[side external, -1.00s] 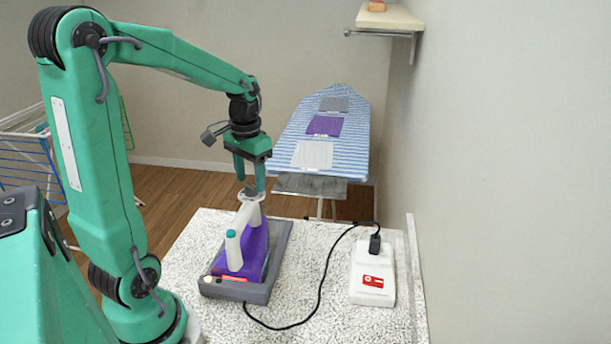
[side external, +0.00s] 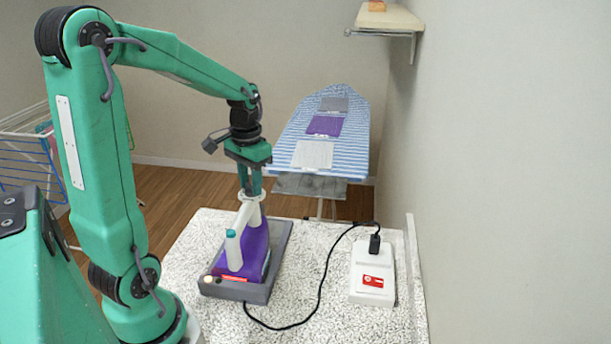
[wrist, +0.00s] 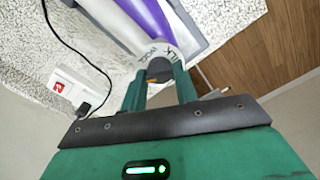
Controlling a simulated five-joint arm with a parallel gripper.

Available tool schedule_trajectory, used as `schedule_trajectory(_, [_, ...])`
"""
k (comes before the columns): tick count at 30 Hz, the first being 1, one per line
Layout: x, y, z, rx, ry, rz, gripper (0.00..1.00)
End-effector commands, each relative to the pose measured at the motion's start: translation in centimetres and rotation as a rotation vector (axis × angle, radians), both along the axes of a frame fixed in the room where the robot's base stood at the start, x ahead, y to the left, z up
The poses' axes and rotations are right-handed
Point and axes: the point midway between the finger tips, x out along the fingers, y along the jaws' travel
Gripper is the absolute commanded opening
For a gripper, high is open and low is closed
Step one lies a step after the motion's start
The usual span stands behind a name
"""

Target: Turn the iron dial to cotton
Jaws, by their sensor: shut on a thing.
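The iron (side external: 257,242) is purple with a white handle and stands on a grey tray-like rest (side external: 285,248) on the speckled counter. Its dial (wrist: 158,68) is a grey knob on a pale ring at the iron's far end; "SILK" and "WOOL" show on the ring in the wrist view. The cotton mark and the dial's pointer setting cannot be made out. My gripper (side external: 251,191) points down over the dial, its fingers shut on the knob. The wrist view shows my gripper (wrist: 160,84) with one finger on each side of the knob.
The wall is close on the right. An ironing board (side external: 345,150) with folded cloths stands behind, and a shelf (side external: 388,17) hangs above.

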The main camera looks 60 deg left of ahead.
Motion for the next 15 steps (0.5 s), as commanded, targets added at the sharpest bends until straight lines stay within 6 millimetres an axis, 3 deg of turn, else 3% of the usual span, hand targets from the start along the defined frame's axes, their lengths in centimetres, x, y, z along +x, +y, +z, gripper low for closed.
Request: schedule_trajectory(15, [0.01,-0.01,0.06,0.0,0.0,0.258,0.07])
